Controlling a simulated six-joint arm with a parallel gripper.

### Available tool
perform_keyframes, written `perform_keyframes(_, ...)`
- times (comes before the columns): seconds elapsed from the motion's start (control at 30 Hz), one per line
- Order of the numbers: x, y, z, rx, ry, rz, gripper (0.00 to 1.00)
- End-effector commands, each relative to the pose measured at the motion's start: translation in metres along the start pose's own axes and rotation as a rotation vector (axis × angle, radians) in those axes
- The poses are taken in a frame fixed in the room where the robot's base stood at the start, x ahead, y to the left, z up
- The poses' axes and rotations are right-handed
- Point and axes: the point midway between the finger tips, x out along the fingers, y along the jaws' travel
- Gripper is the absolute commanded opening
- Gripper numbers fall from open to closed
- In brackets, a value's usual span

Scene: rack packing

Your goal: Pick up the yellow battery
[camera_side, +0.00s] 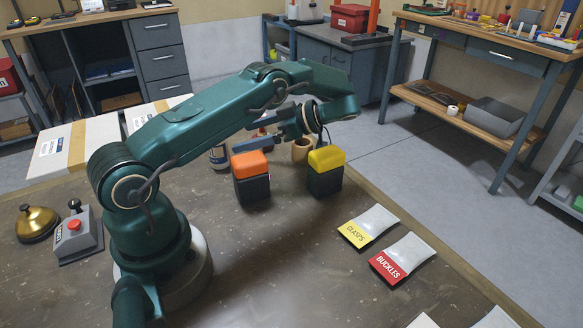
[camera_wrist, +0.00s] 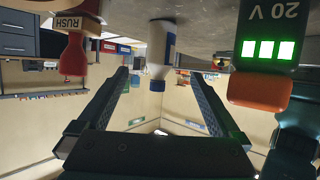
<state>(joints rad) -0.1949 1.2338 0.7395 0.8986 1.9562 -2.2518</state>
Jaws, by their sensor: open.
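The yellow battery (camera_side: 326,158), a dark block with a yellow top, stands upright on the workbench in the side view. It does not show in the wrist view. An orange battery (camera_side: 251,164) stands to its left; an orange-and-dark battery marked "20 V" with green lights (camera_wrist: 265,48) appears upside down at the right of the wrist view. My gripper (camera_wrist: 160,76) is open, its two dark fingers wide apart with nothing between them. In the side view my wrist is behind and above the batteries, and the fingers are partly hidden.
A white bottle with a blue cap (camera_wrist: 160,52) appears beyond the fingers. A red item marked RUSH (camera_wrist: 72,50) is at the left. Pouches marked CLASPS (camera_side: 368,226) and BUCKLES (camera_side: 402,259) lie at the bench's right. A bell (camera_side: 37,224) and button box (camera_side: 76,238) stand left.

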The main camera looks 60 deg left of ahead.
Motion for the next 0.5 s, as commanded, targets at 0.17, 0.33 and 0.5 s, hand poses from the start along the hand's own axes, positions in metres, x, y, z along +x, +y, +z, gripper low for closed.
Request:
perform_keyframes(0.17, -0.013, 0.0, -0.014, 0.009, -0.05, 0.026, 1.0)
perform_keyframes(0.33, -0.035, -0.004, -0.04, 0.05, -0.149, 0.08, 1.0)
perform_keyframes(0.5, -0.058, -0.018, -0.07, 0.172, -0.284, 0.176, 1.0)
